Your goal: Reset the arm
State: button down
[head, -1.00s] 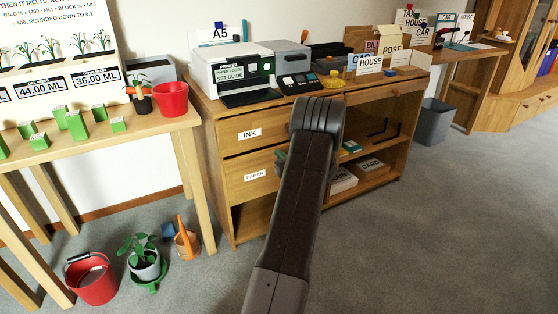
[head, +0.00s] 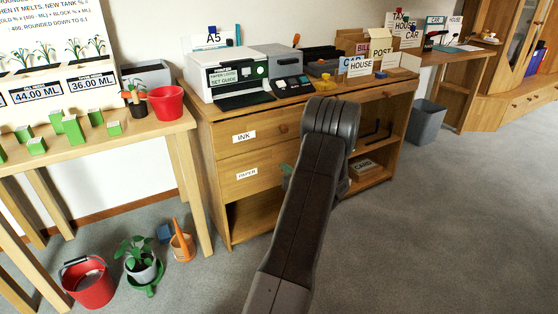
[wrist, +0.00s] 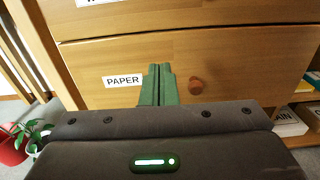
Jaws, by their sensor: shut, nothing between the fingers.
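My arm reaches forward in the head view, its dark elbow in front of the wooden cabinet (head: 228,200). My gripper mostly hides behind the arm there; a bit of green shows at its left side. In the wrist view my gripper (wrist: 158,72) has its two green fingers shut together, with nothing between them. The fingertips are in front of the drawer labelled PAPER (wrist: 225,62), between the label and the round wooden knob (wrist: 195,85). I cannot tell whether they touch the drawer front. The PAPER and INK (head: 215,132) drawers look closed.
A printer (head: 225,75) and signs stand on the cabinet top. Left is a plant table (head: 150,135) with a red pot (head: 166,102) and green blocks. A red bucket (head: 88,285), a potted plant (head: 138,262) and an orange watering can (head: 182,245) stand on the floor. Carpet at right is clear.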

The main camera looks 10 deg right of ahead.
jog(key=shift+p+v, duration=0.4)
jog(key=shift+v, duration=1.9)
jog(key=shift+w, duration=0.1)
